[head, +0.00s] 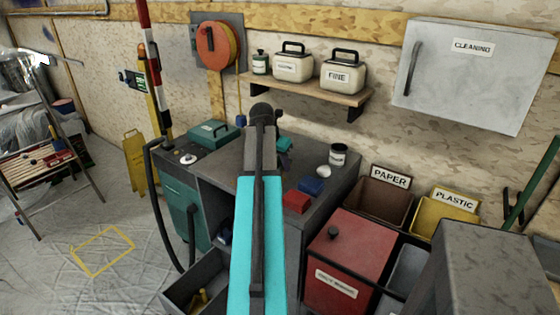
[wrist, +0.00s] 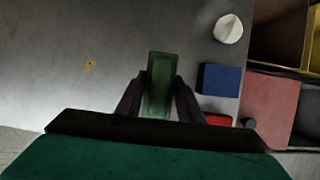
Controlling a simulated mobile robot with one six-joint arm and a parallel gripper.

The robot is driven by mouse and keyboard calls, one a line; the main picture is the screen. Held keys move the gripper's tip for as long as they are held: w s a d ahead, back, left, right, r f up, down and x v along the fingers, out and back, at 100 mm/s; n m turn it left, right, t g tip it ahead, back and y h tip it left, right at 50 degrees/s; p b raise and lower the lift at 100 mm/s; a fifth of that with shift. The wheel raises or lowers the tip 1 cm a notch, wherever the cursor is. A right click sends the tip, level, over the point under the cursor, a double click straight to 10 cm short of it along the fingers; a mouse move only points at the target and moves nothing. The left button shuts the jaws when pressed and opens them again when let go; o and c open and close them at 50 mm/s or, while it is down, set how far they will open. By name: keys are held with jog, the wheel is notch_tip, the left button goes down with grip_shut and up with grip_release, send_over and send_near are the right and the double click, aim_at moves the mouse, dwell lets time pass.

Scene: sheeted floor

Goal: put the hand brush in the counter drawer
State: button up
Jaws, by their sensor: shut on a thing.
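My gripper (wrist: 158,98) is shut on a green, block-like thing, taken as the hand brush (wrist: 160,72), in the wrist view. It is held between the two dark fingers above the grey counter top; the gap beneath cannot be judged. In the head view my arm hides most of the gripper, and only a small teal and dark part shows beside the arm over the counter (head: 238,172). The counter drawer (head: 188,282) seems pulled open at the lower front, left of my arm, with a yellow thing inside. My arm hides part of this area.
A blue block (head: 311,186), a red block (head: 296,202), a white round thing (head: 323,172) and a jar (head: 338,155) stand on the counter's right. A teal case (head: 213,133) is at its back left. A black hose (head: 158,210) hangs by the counter's left. A red bin (head: 345,262) stands right.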

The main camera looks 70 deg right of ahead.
jog(key=shift+s+a+r+b, duration=0.15)
jog(key=shift+s+a, duration=0.15)
jog(key=shift+a, duration=0.6)
jog(key=shift+s+a+r+b, duration=0.1)
jog(key=shift+s+a, duration=0.25)
jog(key=shift+a, duration=0.5)
jog(key=shift+s+a+r+b, duration=0.15)
jog(key=shift+s+a, duration=0.15)
jog(key=shift+a, duration=0.6)
jog(key=shift+f, duration=0.1)
jog(key=w+a+f+m, duration=0.1)
jog(key=w+a+f, duration=0.1)
jog(key=w+a, duration=1.25)
jog(key=w+a+f+m, duration=0.1)
jog(key=w+a, duration=1)
jog(key=w, duration=0.7)
jog(key=w+a, duration=0.3)
jog(key=a, duration=1)
jog(key=w+a+f+m+g, duration=0.1)
jog(key=w+a, duration=0.2)
jog(key=a, duration=1)
jog(key=w+a+f+m, duration=0.1)
jog(key=w+a, duration=0.2)
jog(key=a, duration=1)
jog(key=shift+w+g+y, duration=0.3)
jog(key=shift+w, duration=0.05)
jog(key=shift+s, duration=0.1)
